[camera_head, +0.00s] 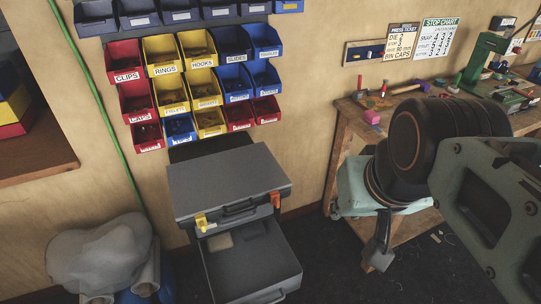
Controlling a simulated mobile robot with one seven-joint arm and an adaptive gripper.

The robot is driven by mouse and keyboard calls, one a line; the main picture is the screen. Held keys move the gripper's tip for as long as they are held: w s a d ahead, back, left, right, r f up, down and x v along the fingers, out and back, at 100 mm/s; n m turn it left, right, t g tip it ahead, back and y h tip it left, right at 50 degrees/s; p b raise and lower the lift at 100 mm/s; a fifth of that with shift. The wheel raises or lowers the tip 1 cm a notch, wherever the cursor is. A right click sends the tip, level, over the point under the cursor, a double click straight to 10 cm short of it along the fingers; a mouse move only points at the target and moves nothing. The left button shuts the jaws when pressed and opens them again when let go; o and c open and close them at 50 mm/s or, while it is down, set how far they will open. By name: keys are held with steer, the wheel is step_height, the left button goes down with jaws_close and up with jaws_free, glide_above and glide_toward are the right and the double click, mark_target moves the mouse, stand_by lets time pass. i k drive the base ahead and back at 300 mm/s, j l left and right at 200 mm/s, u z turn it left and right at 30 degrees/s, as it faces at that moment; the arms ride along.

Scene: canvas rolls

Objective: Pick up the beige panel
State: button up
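A small flat beige piece (220,241), which looks like the beige panel, lies at the back of the lower grey case or drawer (252,268). Part of it seems hidden under the upper grey case (228,180). My gripper (380,242) is at the right, in front of the workbench, pointing down. It is well to the right of the beige piece and apart from it. Only a dark finger-like part shows below my pale green arm, so its opening is hidden. I see nothing held in it.
A workbench (345,125) with tools stands behind my arm. Labelled bins (165,55) hang on the wall above the cases. Wrapped rolls (100,255) stand at the lower left. Dark floor between cases and bench is mostly clear.

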mark_target(522, 86)
steer(key=z, duration=1.25)
steer(key=i+l+z, duration=0.1)
steer(key=l+z, duration=0.3)
steer(key=i+l+z, duration=0.15)
steer(key=l+z, duration=0.3)
steer(key=i+l+z, duration=0.2)
steer(key=l+z, duration=0.2)
steer(key=i+l+z, duration=0.25)
steer(key=z, duration=0.2)
steer(key=i+l+z, duration=0.55)
steer(key=i, duration=0.25)
steer(key=i+l+z, duration=0.1)
steer(key=i, duration=0.35)
steer(key=i+u, duration=0.45)
steer(key=i+l+u, duration=0.1)
steer(key=i+u, duration=0.6)
steer(key=i, duration=0.2)
steer(key=i+u, duration=0.35)
steer(key=i, duration=0.15)
steer(key=i+u, duration=0.3)
steer(key=i, duration=0.2)
steer(key=i+u, duration=0.35)
steer(key=i, duration=0.2)
